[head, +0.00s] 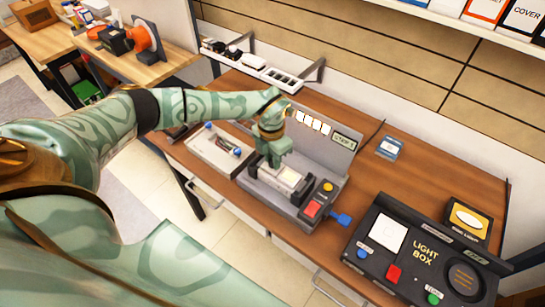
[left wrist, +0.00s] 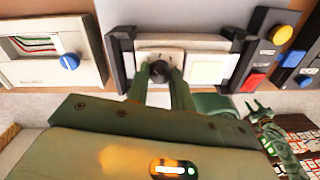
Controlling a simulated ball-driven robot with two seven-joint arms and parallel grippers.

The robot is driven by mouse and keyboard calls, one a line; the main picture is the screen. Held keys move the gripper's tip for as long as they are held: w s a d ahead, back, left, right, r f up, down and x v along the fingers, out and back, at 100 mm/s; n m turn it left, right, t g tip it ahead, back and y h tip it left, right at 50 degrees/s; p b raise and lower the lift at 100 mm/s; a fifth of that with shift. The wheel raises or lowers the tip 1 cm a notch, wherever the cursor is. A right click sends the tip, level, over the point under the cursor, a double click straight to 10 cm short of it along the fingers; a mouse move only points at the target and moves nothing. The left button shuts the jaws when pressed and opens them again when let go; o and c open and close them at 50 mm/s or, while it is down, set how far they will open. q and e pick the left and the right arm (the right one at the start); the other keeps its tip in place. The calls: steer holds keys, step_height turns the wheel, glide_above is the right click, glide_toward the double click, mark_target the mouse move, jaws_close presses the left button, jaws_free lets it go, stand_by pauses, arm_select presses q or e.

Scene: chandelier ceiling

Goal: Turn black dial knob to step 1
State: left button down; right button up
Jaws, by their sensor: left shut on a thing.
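The black dial knob (left wrist: 158,71) sits on a pale plate in a dark grey fixture, in the left wrist view. My left gripper (left wrist: 160,82) has its two green fingers on either side of the knob and is shut on it. In the head view my left gripper (head: 273,158) reaches down onto the left part of the fixture (head: 305,211) and hides the knob. A small display (head: 344,141) is on the fixture's back panel; its text is too small to read surely. A green part of mine (left wrist: 272,135) shows at the lower right of the left wrist view.
A red button (head: 312,208) and a blue knob (head: 341,219) are at the fixture's right. A black light box (head: 395,277) stands farther right. A wall rail (head: 262,73) is behind.

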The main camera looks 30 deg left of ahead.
arm_select(q)
steer(key=c, duration=1.2)
jaws_free()
steer(key=r, duration=0.5)
steer(key=r+p, duration=0.1)
steer(key=r, duration=0.5)
steer(key=r+p, duration=0.1)
steer(key=r, duration=0.4)
steer(key=shift+w+a+r, duration=0.1)
steer(key=shift+a+r, duration=0.05)
steer(key=shift+a, duration=0.1)
steer(key=shift+d, duration=0.1)
